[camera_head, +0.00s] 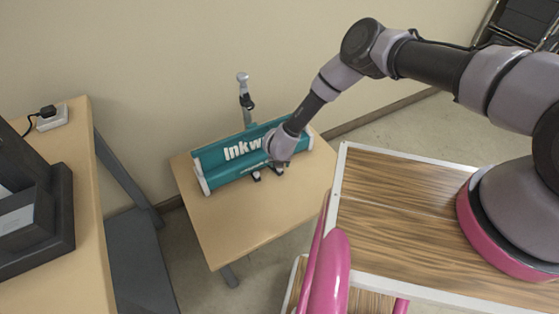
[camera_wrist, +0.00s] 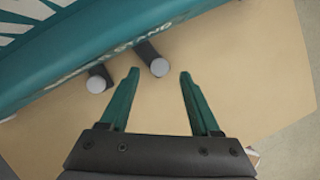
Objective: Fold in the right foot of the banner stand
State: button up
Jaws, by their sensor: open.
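The banner stand (camera_head: 225,166) is a teal cassette with white lettering, lying on a small wooden table (camera_head: 240,225). It also fills the top left of the wrist view (camera_wrist: 60,50). Two short dark feet with pale round end caps stick out from its front side: the left foot (camera_wrist: 97,80) and the right foot (camera_wrist: 153,60). My gripper (camera_wrist: 159,75) is open and empty, with teal fingers. The right foot's end shows between the fingertips, closer to the left one; I cannot tell the height gap. In the head view my arm covers part of the cassette's right half.
An upright pole with a grey top (camera_head: 243,90) stands behind the cassette near the wall. A wooden desk (camera_head: 85,180) with a black device (camera_head: 35,215) and a plug adapter (camera_head: 50,118) is at left. The small table's front is clear.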

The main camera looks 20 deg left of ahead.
jog(key=v, duration=0.7)
jog(key=shift+r, duration=0.25)
